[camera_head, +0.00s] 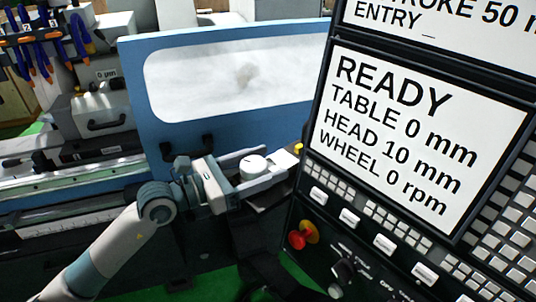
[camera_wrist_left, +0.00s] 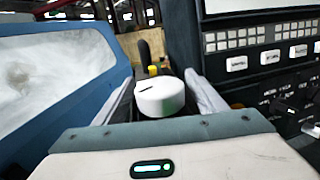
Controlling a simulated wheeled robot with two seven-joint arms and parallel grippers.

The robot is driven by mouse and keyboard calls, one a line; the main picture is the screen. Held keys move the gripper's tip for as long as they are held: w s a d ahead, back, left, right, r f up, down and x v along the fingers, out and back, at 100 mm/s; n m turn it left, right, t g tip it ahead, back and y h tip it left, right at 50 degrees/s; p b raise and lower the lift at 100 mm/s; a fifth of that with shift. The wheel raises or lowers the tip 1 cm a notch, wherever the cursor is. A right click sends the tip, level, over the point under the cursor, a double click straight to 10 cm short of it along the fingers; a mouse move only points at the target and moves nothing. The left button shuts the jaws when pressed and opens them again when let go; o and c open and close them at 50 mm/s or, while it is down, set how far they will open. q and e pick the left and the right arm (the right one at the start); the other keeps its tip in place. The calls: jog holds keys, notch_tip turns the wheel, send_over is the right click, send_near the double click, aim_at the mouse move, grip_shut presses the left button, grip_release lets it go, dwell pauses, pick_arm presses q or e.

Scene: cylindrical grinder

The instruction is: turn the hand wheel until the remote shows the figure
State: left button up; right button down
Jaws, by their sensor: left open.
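A white round knob with a short dark mark on top, which looks like the hand wheel (camera_head: 254,164), sits beside the blue door at the panel's left. In the left wrist view the knob (camera_wrist_left: 160,97) lies between my two fingers; whether they touch it I cannot tell. My left gripper (camera_head: 262,170) is open around it, one finger on each side. The control screen (camera_head: 415,130) reads READY, TABLE 0 mm, HEAD 10 mm, WHEEL 0 rpm. I cannot make out a separate remote. My right gripper is out of view.
The blue door (camera_head: 225,125) with its cloudy window stands behind my left gripper. The control panel's keys and a red stop button (camera_head: 297,240) are close to the right. A small yellow part (camera_head: 298,148) is just beyond the knob. The machine table (camera_head: 70,185) is at left.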

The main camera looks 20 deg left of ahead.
pick_arm(q)
jog(key=shift+w+d, duration=0.4)
jog(key=shift+d, duration=0.05)
jog(key=c, duration=1.1)
jog(key=shift+f, duration=0.15)
jog(key=m+g+h+b, duration=0.1)
jog(key=b, duration=0.3)
jog(key=m+g+h+b, duration=0.1)
jog(key=g+b, duration=0.1)
jog(key=b, duration=0.3)
jog(key=s+m+g+h+b, duration=0.1)
jog(key=m+g+b, duration=0.1)
jog(key=b, duration=0.3)
jog(key=shift+d+f+h, duration=0.25)
jog(key=shift+d+h, duration=0.05)
jog(key=shift+d, duration=0.05)
jog(key=shift+s+r+g+b, duration=0.1)
jog(key=shift+r+g+b, duration=0.1)
jog(key=shift+g+b, duration=0.45)
jog(key=shift+m, duration=0.3)
jog(key=shift+r, duration=0.1)
jog(key=o, duration=1.1)
